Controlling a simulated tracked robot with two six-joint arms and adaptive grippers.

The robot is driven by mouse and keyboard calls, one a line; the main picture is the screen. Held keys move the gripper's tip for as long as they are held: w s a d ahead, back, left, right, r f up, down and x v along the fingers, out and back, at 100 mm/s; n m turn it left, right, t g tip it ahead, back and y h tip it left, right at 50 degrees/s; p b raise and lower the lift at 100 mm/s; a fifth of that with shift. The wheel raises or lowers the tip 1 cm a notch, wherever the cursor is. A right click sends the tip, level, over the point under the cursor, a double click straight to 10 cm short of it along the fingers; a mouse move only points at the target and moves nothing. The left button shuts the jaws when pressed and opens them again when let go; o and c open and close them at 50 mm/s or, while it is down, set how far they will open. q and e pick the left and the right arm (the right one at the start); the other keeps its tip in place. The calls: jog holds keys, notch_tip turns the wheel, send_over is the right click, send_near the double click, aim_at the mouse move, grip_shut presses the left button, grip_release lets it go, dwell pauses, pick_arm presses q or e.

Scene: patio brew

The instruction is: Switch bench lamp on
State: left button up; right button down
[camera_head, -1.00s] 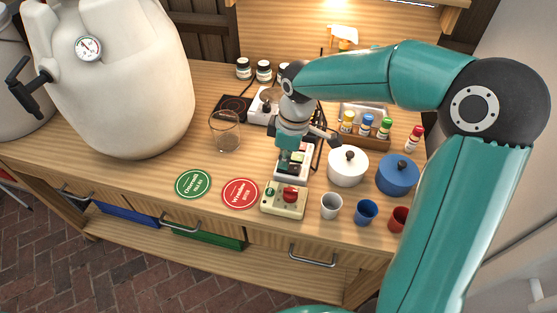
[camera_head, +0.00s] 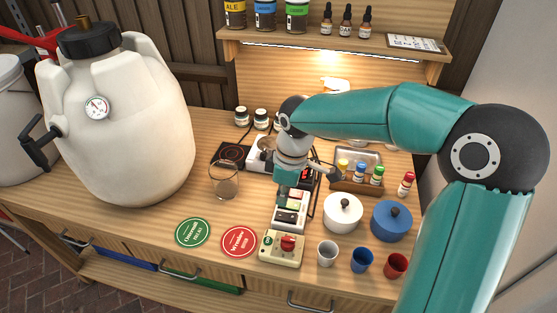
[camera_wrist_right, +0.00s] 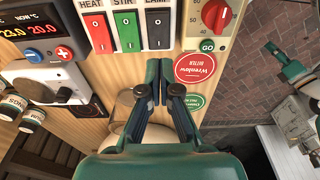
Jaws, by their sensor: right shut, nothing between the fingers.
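The switch box (camera_head: 291,212) stands on the bench with three rockers. The lamp strip (camera_head: 330,57) under the shelf glows. My right gripper (camera_head: 285,194) is shut and empty, pointing down by the back of the switch box. In the right wrist view its fingertips (camera_wrist_right: 166,72) show just below the LAMP rocker; I cannot tell if they touch the box.
A red-knobbed timer box (camera_head: 281,249) stands in front of the switch box. Green (camera_head: 192,232) and red (camera_head: 239,242) coasters lie left of it. A glass (camera_head: 224,181), white pot (camera_head: 342,213), blue pot (camera_head: 391,221) and several cups stand nearby.

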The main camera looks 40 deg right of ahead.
notch_tip(320, 180, up, 9)
jog(key=shift+w+a, duration=0.35)
jog(key=shift+w, duration=0.1)
